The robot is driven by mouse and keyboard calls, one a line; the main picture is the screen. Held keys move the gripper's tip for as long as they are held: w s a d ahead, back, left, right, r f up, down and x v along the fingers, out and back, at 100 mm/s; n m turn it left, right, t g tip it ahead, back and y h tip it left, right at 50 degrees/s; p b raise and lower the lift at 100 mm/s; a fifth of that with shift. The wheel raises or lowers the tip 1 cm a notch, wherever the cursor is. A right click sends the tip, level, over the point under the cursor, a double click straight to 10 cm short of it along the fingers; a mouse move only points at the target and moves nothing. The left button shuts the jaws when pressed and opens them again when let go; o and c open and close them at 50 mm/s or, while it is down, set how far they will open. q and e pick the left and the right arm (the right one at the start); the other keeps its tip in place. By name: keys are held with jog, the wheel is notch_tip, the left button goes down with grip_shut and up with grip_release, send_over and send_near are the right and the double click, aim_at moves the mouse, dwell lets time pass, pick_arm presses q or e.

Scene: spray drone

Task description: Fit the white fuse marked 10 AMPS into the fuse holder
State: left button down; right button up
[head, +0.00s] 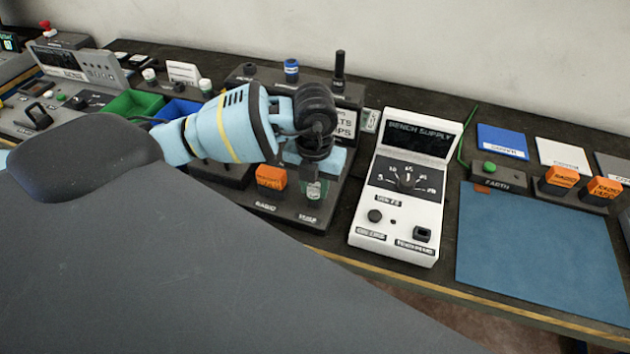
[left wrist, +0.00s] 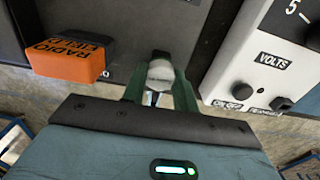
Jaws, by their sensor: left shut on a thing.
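My left gripper (head: 313,190) reaches down over the front of the black panel (head: 290,212). In the left wrist view the green fingers (left wrist: 160,88) are shut on a small white fuse (left wrist: 160,71) with a shiny metal end. The fuse's marking cannot be read. A dark fitting (left wrist: 160,55) sits just beyond the fuse, at the panel; it may be the fuse holder, but the fuse and fingers cover most of it. I cannot tell whether the fuse touches it. My right gripper is not in view.
An orange radio block (head: 271,177) sits on the panel left of the gripper. The white bench supply (head: 398,220) stands close on the right. A blue mat (head: 540,250) lies farther right.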

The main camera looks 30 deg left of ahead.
aim_at(314, 188)
pick_arm(q)
jog(key=shift+f, duration=0.35)
jog(key=c, duration=1)
grip_release()
notch_tip(314, 188, up, 8)
jog(key=shift+f, duration=0.1)
